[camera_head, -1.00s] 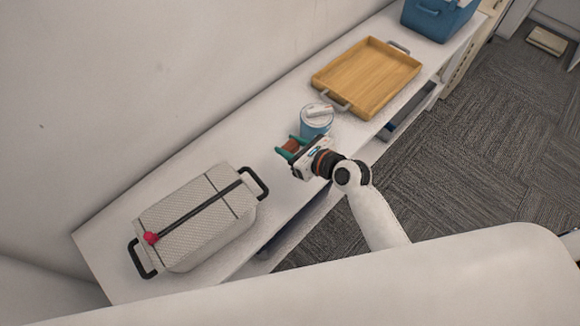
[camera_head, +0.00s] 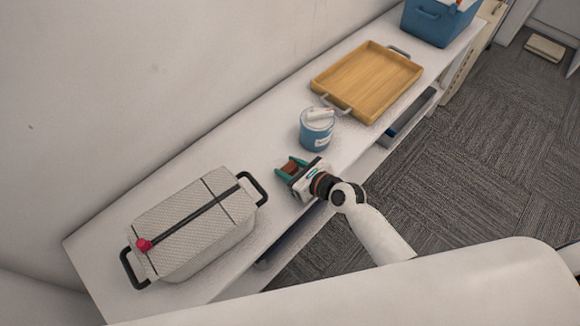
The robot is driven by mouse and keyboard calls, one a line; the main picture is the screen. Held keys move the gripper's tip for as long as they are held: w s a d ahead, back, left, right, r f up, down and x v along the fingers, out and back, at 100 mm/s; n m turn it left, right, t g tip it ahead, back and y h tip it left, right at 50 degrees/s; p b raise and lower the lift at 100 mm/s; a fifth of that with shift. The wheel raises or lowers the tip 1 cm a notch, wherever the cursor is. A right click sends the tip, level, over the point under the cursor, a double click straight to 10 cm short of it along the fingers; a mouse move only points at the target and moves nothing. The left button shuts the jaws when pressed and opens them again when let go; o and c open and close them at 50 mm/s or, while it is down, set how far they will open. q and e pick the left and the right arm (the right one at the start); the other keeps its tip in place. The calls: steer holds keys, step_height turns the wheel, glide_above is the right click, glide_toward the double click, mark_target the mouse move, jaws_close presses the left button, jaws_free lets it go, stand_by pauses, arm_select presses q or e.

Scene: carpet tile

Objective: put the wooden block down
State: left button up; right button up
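The wooden block (camera_head: 289,168) is small and reddish-brown. It sits between the green fingers of my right gripper (camera_head: 287,166), which looks shut on it. The gripper is low over the white shelf top, between the lidded basket and the blue canister. I cannot tell whether the block touches the surface. My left gripper is not in view.
A pale woven basket (camera_head: 190,222) with black handles stands at the left. A blue canister (camera_head: 316,133) stands just behind the gripper. A wooden tray (camera_head: 368,80) and a blue bin (camera_head: 432,22) are farther along the white shelf top (camera_head: 222,148).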

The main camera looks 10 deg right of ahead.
steer(key=o, duration=0.3)
steer(key=shift+r, duration=0.1)
steer(key=p+v, duration=0.1)
steer(key=v, duration=1.1)
steer(key=shift+r+p, duration=0.1)
steer(key=shift+p, duration=0.25)
steer(key=shift+a, duration=0.1)
